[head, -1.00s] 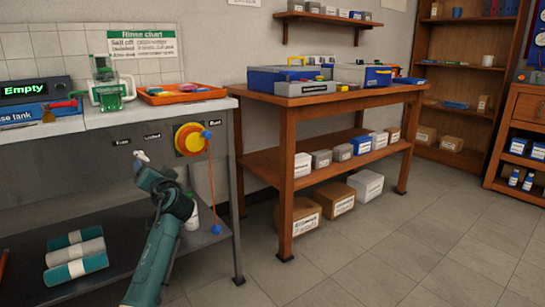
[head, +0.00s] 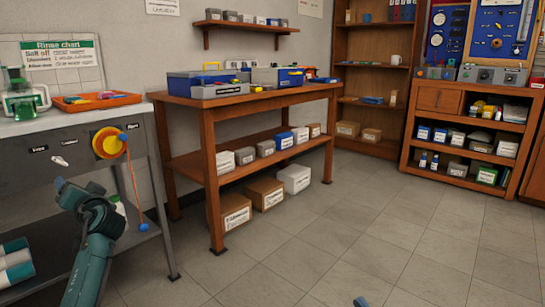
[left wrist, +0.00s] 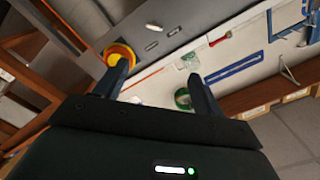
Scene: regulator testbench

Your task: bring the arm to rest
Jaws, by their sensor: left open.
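My left arm reaches up from the lower left in the head view. My left gripper (head: 62,186) is in front of the grey bench, left of and below the yellow and orange dial (head: 108,143), with a visible gap to it. In the left wrist view the two fingers of my left gripper (left wrist: 160,86) stand apart with nothing held between them. The dial (left wrist: 119,52) shows beyond one fingertip there. A small blue piece (head: 360,301) at the bottom edge of the head view may be a tip of my right gripper; its jaws are hidden.
The bench (head: 135,112) holds a green-based jug (head: 20,98) and an orange tray (head: 96,101). An orange cord with a blue ball (head: 143,227) hangs from the dial. A wooden table (head: 190,98) with boxes stands centrally. The tiled floor right of it is clear.

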